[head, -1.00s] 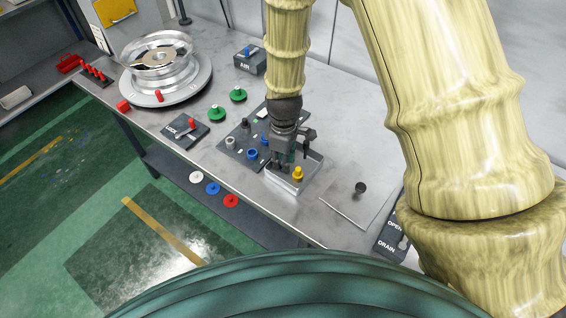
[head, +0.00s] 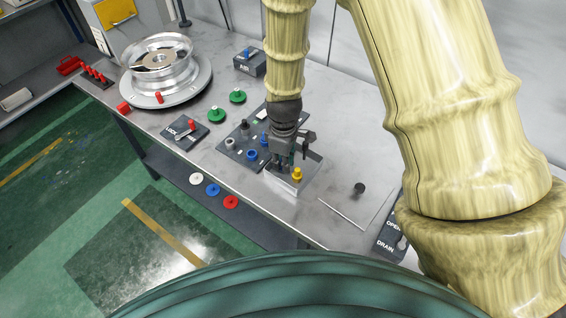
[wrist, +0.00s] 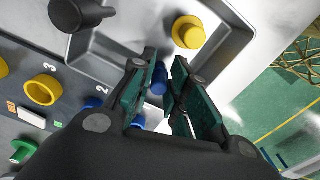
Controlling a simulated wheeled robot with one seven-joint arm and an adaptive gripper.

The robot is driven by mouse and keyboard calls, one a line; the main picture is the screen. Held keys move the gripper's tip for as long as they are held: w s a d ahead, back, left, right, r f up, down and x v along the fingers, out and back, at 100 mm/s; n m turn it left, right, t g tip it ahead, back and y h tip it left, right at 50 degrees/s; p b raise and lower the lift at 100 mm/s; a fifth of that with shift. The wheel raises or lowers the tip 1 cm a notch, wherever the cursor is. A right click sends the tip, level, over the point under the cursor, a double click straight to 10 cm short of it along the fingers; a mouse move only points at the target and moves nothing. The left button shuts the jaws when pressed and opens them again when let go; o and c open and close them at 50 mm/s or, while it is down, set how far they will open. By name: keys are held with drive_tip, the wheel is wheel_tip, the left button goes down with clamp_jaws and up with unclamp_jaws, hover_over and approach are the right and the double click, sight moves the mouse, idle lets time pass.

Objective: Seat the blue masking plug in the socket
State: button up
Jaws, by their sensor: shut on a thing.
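My gripper (head: 287,168) is over the metal tray (head: 308,186) and points down. In the wrist view, my gripper (wrist: 166,66) is shut on the blue masking plug (wrist: 158,80), which shows between the green-lined fingers. A second blue patch (wrist: 138,122) shows nearer the palm; I cannot tell if it is the same plug. The plug's lower end is hidden. The dark socket panel (head: 238,152) lies just left of the tray. A blue fitting (head: 252,155) stands on it, and a blue part (wrist: 92,103) shows near the "2" mark in the wrist view.
A yellow plug (head: 297,174) stands in the tray beside my fingers. A black knob-like piece (wrist: 80,14) and a yellow ring socket (wrist: 43,90) show in the wrist view. Green pieces (head: 217,113), a LOCK box (head: 186,132) and a wheel (head: 158,62) are farther left.

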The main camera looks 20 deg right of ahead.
drive_tip(key=shift+r+b, duration=1.3)
drive_tip(key=shift+r, duration=3.55)
